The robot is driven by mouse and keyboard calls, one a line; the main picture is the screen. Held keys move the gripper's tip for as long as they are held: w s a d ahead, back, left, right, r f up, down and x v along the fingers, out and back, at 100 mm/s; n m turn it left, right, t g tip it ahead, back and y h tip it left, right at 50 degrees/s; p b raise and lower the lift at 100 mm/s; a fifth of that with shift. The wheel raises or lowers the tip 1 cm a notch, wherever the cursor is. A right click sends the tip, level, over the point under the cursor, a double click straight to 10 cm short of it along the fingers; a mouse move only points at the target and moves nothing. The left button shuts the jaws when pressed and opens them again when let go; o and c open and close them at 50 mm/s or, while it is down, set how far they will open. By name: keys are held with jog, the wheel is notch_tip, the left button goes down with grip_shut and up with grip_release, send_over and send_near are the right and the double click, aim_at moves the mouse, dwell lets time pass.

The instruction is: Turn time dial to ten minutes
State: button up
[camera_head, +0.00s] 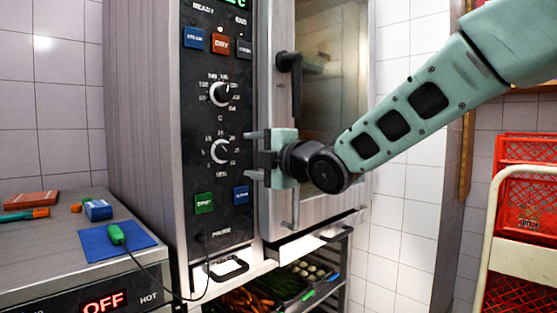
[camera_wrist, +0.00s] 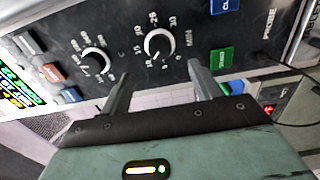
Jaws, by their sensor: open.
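The time dial (camera_head: 220,151) is the lower round knob on the oven's dark control panel, with a ring of numbers around it. In the wrist view it (camera_wrist: 158,43) sits beyond my fingertips, roughly centred between them, with "MIN" printed beside it. I cannot read its setting for sure. My gripper (camera_head: 250,155) is open and empty, to the right of the dial in the head view, its fingers pointing at the panel. The fingers (camera_wrist: 158,72) are apart from the dial in the wrist view.
The temperature dial (camera_head: 220,94) is above the time dial. Green (camera_head: 204,203) and blue (camera_head: 241,195) buttons lie below. The door handle (camera_head: 289,68) stands out at the right. A counter (camera_head: 60,250) with a green-handled probe (camera_head: 116,234) is at the left; its cable hangs below the panel.

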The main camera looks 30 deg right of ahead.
jog(key=v, duration=0.8)
jog(key=shift+w, duration=0.1)
jog(key=s+a+f+m+g+h, duration=0.1)
jog(key=s+a+f+m+g, duration=0.35)
jog(key=f, duration=0.55)
jog(key=s+a+f+m+g+h, duration=0.1)
jog(key=s+a+f+m+g, duration=0.35)
jog(key=f, duration=0.55)
jog(key=s+a+f+m+g+h, duration=0.15)
jog(key=s+f+g, duration=0.25)
jog(key=s, duration=0.4)
jog(key=s+a+f+m+g+h, duration=0.1)
jog(key=s+f+m+g, duration=0.3)
jog(key=s, duration=0.5)
notch_tip(320, 180, up, 20)
jog(key=p, duration=2)
jog(key=shift+p, duration=0.4)
